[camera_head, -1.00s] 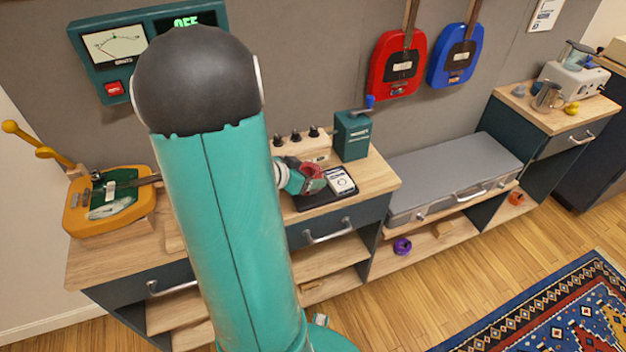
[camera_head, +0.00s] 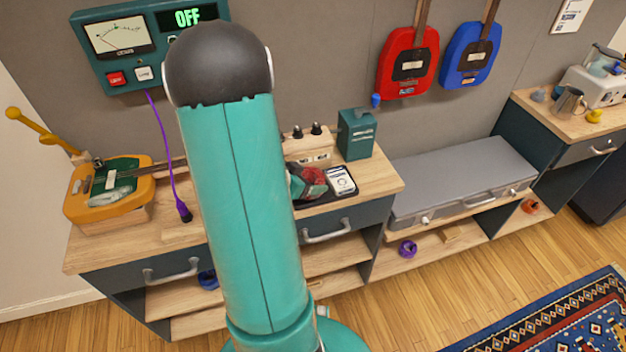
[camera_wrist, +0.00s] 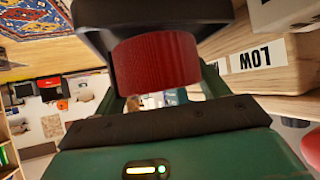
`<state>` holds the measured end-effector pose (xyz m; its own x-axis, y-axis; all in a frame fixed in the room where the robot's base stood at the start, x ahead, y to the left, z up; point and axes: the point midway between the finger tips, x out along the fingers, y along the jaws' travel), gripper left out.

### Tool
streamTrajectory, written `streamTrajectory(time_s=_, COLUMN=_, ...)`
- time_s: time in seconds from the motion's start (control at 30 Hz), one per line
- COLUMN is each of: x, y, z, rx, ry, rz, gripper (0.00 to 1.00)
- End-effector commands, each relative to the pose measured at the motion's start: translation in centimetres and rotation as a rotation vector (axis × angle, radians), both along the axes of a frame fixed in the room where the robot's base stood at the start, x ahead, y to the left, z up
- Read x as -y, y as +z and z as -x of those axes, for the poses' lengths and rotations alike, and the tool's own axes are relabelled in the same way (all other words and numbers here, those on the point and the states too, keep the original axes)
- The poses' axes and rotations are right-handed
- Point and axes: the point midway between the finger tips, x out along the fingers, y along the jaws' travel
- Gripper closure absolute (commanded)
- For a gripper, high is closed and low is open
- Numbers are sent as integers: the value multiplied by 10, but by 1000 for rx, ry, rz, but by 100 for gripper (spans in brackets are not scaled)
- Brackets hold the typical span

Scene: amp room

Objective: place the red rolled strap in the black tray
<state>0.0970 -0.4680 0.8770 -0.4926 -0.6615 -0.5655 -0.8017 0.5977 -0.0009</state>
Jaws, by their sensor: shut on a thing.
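The red rolled strap (camera_head: 314,178) is at my gripper (camera_head: 303,184), over the left part of the black tray (camera_head: 325,201). In the wrist view the strap (camera_wrist: 158,62) fills the space between dark jaw parts, and my gripper (camera_wrist: 155,75) is shut on it. A white-faced device (camera_head: 341,181) lies in the tray's right part, beside the strap. My arm hides the tray's left end and much of the gripper. I cannot tell whether the strap touches the tray floor.
A wooden block with black knobs (camera_head: 308,146) and a teal box (camera_head: 356,135) stand behind the tray. A purple cable (camera_head: 170,160) hangs left of my arm. A yellow guitar-shaped thing (camera_head: 110,190) is at the far left. A grey case (camera_head: 462,180) lies to the right.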

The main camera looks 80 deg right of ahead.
Motion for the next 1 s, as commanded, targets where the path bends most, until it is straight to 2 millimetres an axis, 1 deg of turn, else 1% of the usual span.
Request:
streamTrajectory(time_s=0.13, x=-2, y=-8, z=-5, rx=0, ry=-1, rz=-1, gripper=52)
streamTrajectory(time_s=0.57, x=-2, y=-12, z=-8, rx=1, ry=-4, rz=0, gripper=52)
streamTrajectory(time_s=0.6, x=-2, y=-12, z=-8, rx=1, ry=-5, rz=1, gripper=22)
streamTrajectory(time_s=0.7, x=-2, y=-12, z=-8, rx=1, ry=-3, rz=1, gripper=5)
streamTrajectory(time_s=1.0, x=-1, y=-11, z=-7, rx=1, ry=-3, rz=1, gripper=5)
